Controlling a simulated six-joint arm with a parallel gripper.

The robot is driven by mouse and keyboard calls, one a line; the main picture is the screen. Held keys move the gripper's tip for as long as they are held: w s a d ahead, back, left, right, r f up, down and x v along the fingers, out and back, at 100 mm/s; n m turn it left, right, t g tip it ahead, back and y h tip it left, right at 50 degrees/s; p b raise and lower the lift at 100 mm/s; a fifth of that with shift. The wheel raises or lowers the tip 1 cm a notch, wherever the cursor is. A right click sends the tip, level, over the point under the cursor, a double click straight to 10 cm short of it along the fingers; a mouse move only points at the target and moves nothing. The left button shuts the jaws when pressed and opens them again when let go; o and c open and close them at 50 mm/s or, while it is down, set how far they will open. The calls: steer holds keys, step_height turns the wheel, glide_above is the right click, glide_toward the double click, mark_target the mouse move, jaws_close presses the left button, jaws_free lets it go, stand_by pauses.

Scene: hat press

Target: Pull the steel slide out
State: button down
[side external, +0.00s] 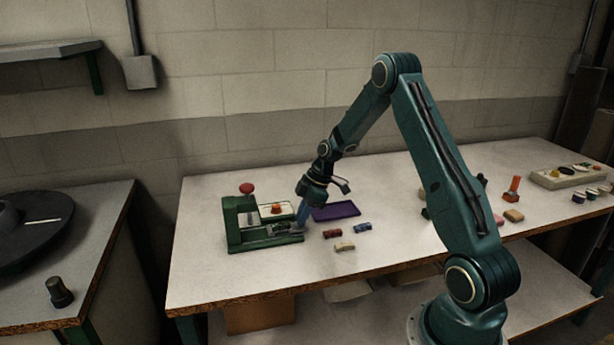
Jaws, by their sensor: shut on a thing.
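A small green hat press (242,222) with a red ball knob (247,188) stands at the left end of the white table. The steel slide (284,228) shows as a small grey part low on the press's green base, toward its right side. My gripper (300,222) comes down from the upper right with its blue fingers at the right end of the slide. The fingers are shut on the slide's end. The exact contact is small and partly hidden by the fingers.
A purple tray (336,212) lies just right of my gripper. Small toy cars, red (332,234), blue (362,228) and cream (345,246), lie in front of it. The table's front left is clear.

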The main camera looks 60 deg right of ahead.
steer(key=c, duration=1.4)
jaws_free()
steer(key=shift+c, duration=0.2)
steer(key=shift+r, duration=0.1)
steer(key=v, duration=1.3)
steer(key=shift+r, duration=0.3)
steer(key=shift+s, duration=0.1)
